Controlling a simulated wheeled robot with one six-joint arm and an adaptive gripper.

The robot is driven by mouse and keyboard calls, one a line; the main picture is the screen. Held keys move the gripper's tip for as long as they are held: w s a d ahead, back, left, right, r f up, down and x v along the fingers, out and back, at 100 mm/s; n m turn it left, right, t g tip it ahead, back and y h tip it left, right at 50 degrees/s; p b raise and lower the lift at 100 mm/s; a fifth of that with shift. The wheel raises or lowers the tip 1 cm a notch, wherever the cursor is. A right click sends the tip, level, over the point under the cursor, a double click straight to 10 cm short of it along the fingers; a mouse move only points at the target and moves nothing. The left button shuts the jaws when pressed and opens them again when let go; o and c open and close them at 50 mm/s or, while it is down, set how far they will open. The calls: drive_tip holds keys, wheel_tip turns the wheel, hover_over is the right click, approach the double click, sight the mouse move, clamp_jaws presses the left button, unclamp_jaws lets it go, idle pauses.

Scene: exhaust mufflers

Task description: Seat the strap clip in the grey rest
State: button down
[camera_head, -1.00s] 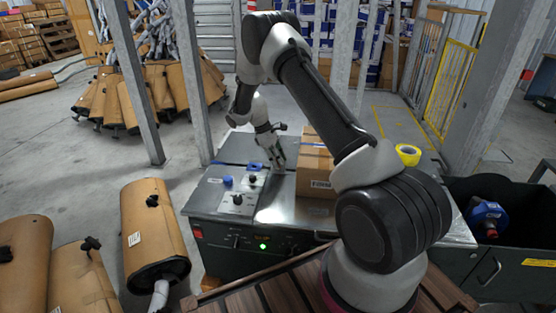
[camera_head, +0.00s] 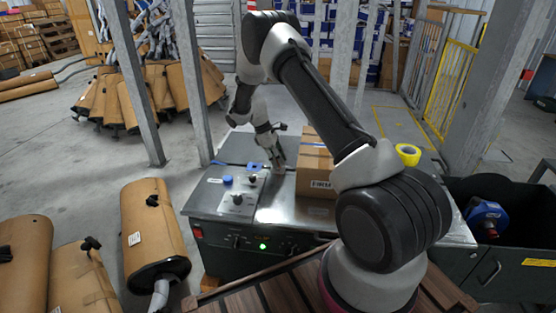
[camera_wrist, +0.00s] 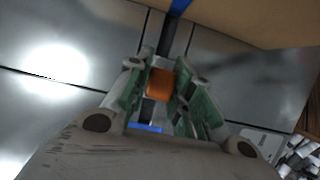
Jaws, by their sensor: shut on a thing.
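My gripper (camera_head: 277,164) points down over the metal top of the strapping machine (camera_head: 230,205), left of the carton. In the wrist view its green-padded fingers (camera_wrist: 165,78) are shut on a small orange block (camera_wrist: 160,84), which I take to be the strap clip. The block sits between the pads, above a dark slot in the metal top. I cannot tell whether it touches anything below. In the head view the clip is hidden at the fingertips. I cannot make out the grey rest clearly in either view.
A cardboard carton (camera_head: 315,163) stands close right of my gripper. A yellow tape roll (camera_head: 408,154) is at the right. Blue strap (camera_wrist: 180,6) shows beside the carton.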

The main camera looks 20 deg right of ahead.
drive_tip(key=shift+f, duration=0.45)
drive_tip(key=c, duration=1.2)
unclamp_jaws()
drive_tip(key=shift+o, duration=0.2)
drive_tip(key=v, duration=1.2)
